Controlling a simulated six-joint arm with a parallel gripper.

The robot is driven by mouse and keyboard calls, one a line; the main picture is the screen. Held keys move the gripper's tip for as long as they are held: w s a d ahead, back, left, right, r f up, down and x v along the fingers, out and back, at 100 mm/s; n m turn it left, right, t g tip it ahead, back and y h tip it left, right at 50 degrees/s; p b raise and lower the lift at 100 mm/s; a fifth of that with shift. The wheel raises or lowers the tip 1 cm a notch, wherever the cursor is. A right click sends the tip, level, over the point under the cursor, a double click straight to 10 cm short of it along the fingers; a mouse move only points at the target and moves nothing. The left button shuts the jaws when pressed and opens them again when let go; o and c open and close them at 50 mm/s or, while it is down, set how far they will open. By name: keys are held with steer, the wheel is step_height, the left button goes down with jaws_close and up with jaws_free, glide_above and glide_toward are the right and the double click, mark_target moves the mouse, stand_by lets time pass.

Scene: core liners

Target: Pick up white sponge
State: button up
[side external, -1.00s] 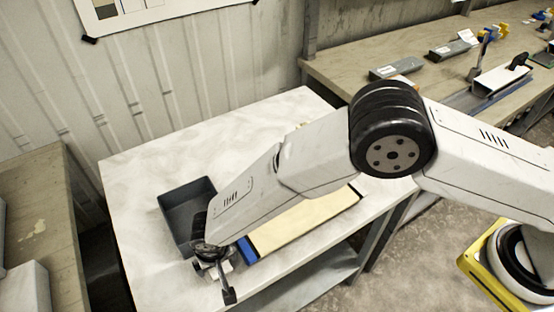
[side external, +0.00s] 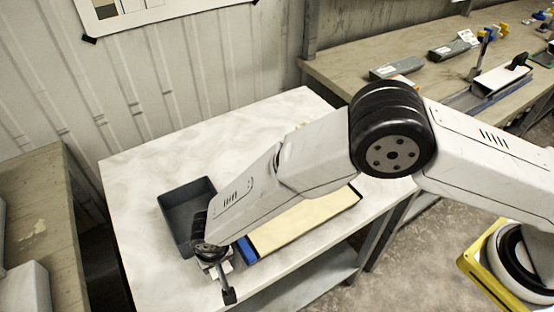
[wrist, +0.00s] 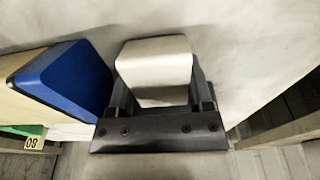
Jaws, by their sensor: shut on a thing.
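The white sponge (wrist: 153,66) sits between the two fingers of my gripper (wrist: 157,98) in the wrist view, a pale block with rounded edges. My gripper is shut on it. In the side view my gripper (side external: 214,262) is at the table's front edge, just in front of the dark tray. The sponge is mostly hidden there by the wrist and fingers. I cannot tell whether the sponge still touches the table.
A dark grey open tray (side external: 174,205) stands behind my gripper. A long cream core liner with a blue end (side external: 246,250) lies close to its right; the blue end also shows in the wrist view (wrist: 68,80). The table's back left is clear.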

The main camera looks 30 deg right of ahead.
steer(key=shift+r, duration=0.75)
steer(key=s+d+r, duration=0.9)
steer(key=s+r, duration=0.1)
steer(key=r, duration=0.1)
steer(key=shift+s+r, duration=0.25)
steer(key=shift+s, duration=0.15)
